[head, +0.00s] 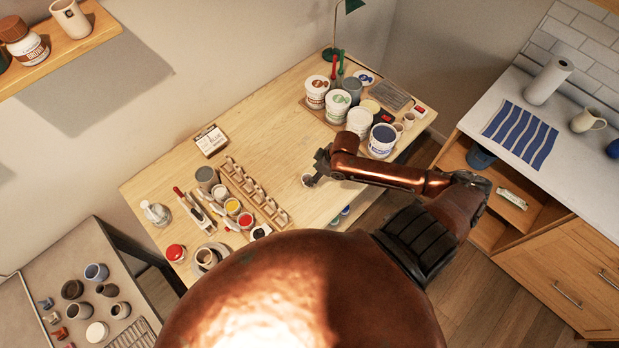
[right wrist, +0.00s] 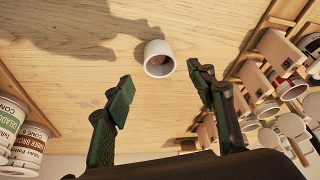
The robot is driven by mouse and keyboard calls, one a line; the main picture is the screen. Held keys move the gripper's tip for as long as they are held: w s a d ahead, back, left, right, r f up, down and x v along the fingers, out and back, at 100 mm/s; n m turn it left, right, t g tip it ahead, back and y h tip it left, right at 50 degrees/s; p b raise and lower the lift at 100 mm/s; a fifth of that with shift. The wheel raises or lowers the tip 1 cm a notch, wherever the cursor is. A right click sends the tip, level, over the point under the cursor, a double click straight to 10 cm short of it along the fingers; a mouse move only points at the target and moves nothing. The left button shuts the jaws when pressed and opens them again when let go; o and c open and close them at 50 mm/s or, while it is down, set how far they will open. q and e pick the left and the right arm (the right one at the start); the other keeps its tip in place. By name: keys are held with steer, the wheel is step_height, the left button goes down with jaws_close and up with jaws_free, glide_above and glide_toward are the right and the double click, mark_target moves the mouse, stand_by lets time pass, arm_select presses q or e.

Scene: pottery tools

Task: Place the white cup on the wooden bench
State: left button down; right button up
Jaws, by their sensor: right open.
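The small white cup (head: 307,181) stands on the light wooden bench (head: 270,130), near its front edge. In the right wrist view the cup (right wrist: 159,60) shows its open mouth, just beyond the gap between the fingertips and apart from both. My right gripper (head: 318,172) is at the cup in the head view, partly covering it. In the right wrist view the gripper (right wrist: 164,86) is open, with nothing between its fingers. My left gripper is not in view.
A wooden rack (head: 252,192) with small pieces, plus paint pots (head: 232,206), is left of the gripper. Several lidded tubs (head: 338,104) stand behind and to the right. The bench's middle is clear. A white counter (head: 575,125) is at the right.

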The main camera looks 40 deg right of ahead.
steer(key=shift+v, duration=2.55)
